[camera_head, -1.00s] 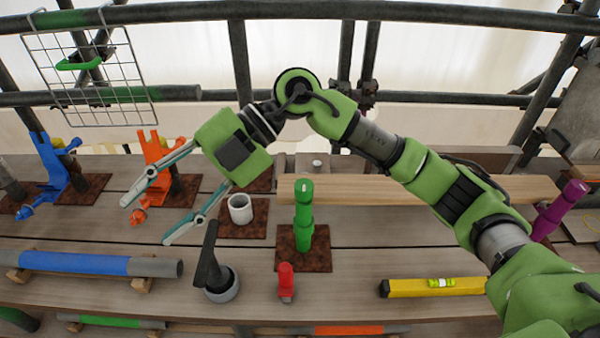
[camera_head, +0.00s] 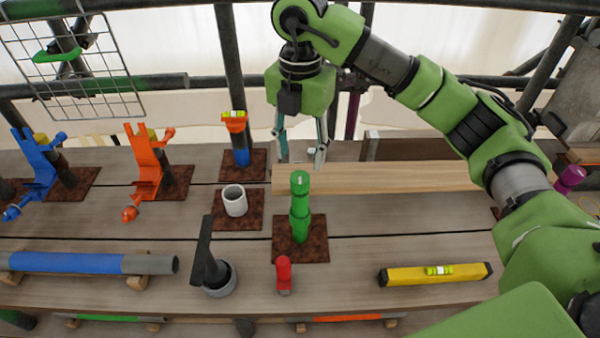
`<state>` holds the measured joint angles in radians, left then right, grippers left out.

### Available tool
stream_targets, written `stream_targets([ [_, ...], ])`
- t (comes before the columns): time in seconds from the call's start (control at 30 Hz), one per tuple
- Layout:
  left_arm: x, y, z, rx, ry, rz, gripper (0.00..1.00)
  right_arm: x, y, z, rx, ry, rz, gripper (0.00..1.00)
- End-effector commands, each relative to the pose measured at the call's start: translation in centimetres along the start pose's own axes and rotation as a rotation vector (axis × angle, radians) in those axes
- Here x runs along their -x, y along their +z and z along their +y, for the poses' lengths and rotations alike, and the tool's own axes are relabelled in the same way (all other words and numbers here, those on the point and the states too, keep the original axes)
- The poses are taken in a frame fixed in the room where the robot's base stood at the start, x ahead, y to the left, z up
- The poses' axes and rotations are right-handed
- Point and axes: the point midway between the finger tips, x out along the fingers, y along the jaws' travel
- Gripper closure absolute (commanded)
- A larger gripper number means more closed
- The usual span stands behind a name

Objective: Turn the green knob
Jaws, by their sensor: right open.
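A green upright post (camera_head: 300,215) with stacked rounded sections stands on a rusty square plate in the middle of the bench. It is the green piece nearest my gripper; I cannot tell for sure which part of it is the knob. My right gripper (camera_head: 301,160) points down with its two fingers spread and empty. Its fingertips are above and behind the post's top in the picture, near the wooden plank, and apart from the post. My left gripper is not in view.
A wooden plank (camera_head: 400,178) lies behind the post. A white cup (camera_head: 235,200), a red piece (camera_head: 284,276), a dark-handled pot (camera_head: 218,280) and a yellow level (camera_head: 435,273) surround it. Blue (camera_head: 38,175) and orange (camera_head: 145,165) clamps stand left. Scaffold bars cross the back.

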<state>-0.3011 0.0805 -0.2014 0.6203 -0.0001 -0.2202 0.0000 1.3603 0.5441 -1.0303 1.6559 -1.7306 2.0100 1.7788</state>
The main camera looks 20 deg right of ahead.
Motion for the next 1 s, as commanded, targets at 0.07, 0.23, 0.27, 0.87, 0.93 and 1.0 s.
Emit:
stream_targets([
  [0.07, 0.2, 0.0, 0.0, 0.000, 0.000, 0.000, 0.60, -1.6, -0.1, 0.0, 0.001, -0.002, 0.005, 0.55],
  [0.23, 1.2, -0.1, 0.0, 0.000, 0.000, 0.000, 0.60, -4.4, -0.1, -0.1, 0.001, -0.003, 0.003, 0.55],
  [0.27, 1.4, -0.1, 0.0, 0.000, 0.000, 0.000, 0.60, -4.9, -0.1, -0.1, 0.001, -0.002, 0.003, 0.55],
  [0.87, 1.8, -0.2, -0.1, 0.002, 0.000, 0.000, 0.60, -7.3, -0.1, 0.0, 0.001, 0.001, 0.001, 0.70],
  [0.93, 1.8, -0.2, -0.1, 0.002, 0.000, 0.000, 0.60, -7.3, -0.1, 0.0, 0.001, 0.001, 0.001, 0.88],
  [1.0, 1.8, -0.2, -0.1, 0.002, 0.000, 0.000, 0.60, -7.3, -0.1, 0.0, 0.001, 0.001, 0.001, 0.93],
])
